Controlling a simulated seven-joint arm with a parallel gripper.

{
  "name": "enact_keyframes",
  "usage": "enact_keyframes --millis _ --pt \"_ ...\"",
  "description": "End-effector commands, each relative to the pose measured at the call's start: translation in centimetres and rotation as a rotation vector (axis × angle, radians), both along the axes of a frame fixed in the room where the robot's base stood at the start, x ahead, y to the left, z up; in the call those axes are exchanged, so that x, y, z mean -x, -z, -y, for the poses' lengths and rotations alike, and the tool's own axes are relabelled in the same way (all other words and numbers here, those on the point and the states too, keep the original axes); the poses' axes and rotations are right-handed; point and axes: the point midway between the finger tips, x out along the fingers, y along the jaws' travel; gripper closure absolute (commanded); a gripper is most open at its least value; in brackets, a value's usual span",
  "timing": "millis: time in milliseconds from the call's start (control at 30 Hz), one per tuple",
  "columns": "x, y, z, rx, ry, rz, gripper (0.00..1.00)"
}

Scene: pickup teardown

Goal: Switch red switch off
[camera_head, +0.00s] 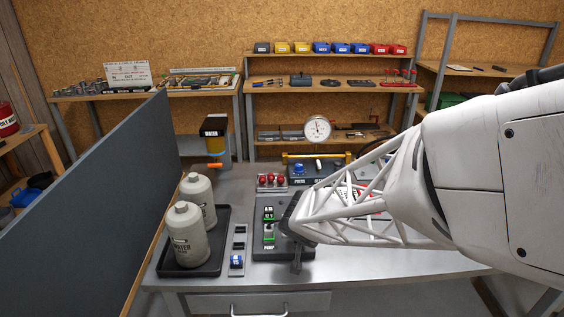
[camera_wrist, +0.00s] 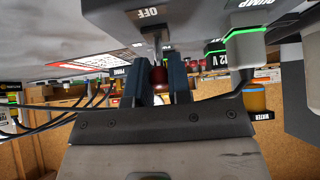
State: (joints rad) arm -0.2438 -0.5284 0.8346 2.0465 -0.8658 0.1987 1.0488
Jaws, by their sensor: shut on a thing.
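The red switch shows in the wrist view as a lever with a dark red knob (camera_wrist: 158,76) on a thin metal stem. It sticks out of a grey housing (camera_wrist: 115,18) that bears an OFF label. My gripper (camera_wrist: 159,82) has its two blue-grey fingers on either side of the knob and is shut on it. In the head view my gripper (camera_head: 297,260) is at the front of the bench, by the dark PUMP panel (camera_head: 262,250). The red switch is hidden there behind my gripper and wrist.
A green-lit switch (camera_head: 268,231) is close to the left of my gripper. A small blue-switch panel (camera_head: 237,258) and a black tray (camera_head: 190,271) with two canisters stand further left. A pressure gauge (camera_head: 317,128) stands behind. The bench's front strip (camera_head: 205,290) is clear.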

Motion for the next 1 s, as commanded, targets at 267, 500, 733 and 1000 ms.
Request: enact_keyframes --millis 267,500,733,1000 --pt "0.20 0.03 -0.01 -0.001 -0.001 0.038 1.00" --pt "0.36 0.07 -0.01 0.001 -0.002 0.070 1.00" --pt "0.49 0.16 -0.02 -0.001 -0.001 0.101 1.00" --pt "0.61 0.22 -0.04 0.001 -0.002 0.137 1.00"
